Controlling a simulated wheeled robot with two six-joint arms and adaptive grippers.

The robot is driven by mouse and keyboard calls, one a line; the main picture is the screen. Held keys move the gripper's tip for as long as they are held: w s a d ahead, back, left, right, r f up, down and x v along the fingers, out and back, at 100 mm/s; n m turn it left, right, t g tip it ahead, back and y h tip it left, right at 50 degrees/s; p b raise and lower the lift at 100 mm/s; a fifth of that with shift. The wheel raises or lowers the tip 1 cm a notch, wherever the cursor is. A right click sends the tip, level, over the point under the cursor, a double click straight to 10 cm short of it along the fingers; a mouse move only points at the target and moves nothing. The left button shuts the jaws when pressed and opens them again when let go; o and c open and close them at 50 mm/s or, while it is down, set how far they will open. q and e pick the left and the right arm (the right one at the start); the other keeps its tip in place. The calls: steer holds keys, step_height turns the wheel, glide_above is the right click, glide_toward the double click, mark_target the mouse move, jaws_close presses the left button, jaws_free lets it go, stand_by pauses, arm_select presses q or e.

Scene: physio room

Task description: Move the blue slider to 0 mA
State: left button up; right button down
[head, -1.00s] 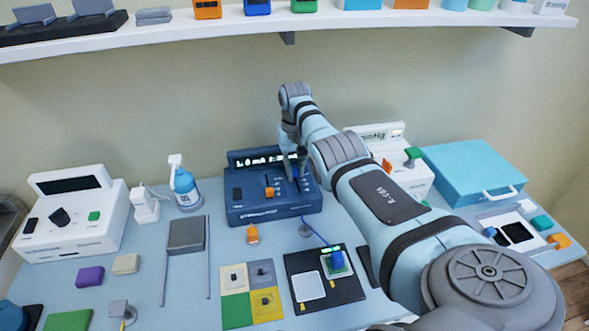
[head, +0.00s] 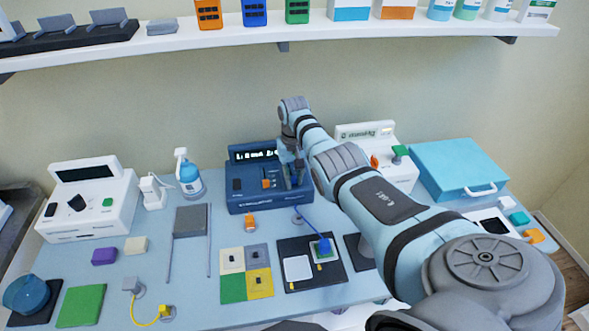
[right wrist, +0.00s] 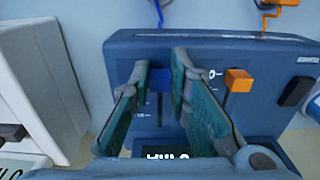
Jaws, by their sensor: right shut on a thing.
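The dark blue device (head: 240,203) stands at the back middle of the table, with a lit display (head: 252,155) that I cannot read fully. Its blue slider (right wrist: 158,80) sits between the fingers of my right gripper (right wrist: 160,72) in the right wrist view. The gripper is shut on this slider. In the head view my right gripper (head: 296,178) is at the right part of the device face and hides the slider. An orange slider (right wrist: 238,80) is beside it on the same face, and it also shows in the head view (head: 266,184). My left gripper is not in view.
A white device (head: 378,145) stands close right of the blue one, with a teal case (head: 455,165) beyond. A spray bottle (head: 190,180) stands to the left. A black tray (head: 285,248) and coloured tiles (head: 232,288) lie in front. A shelf runs above.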

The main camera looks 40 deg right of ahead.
mark_target(295, 186)
steer(key=shift+s+a+f, duration=0.1)
steer(key=shift+f, duration=0.05)
steer(key=c, duration=1.8)
jaws_free()
steer(key=shift+o, duration=1.4)
steer(key=shift+d, duration=0.2)
steer(key=shift+a+r, duration=0.1)
steer(key=shift+r, duration=0.1)
step_height(295, 186, up, 12)
steer(key=shift+f, duration=0.2)
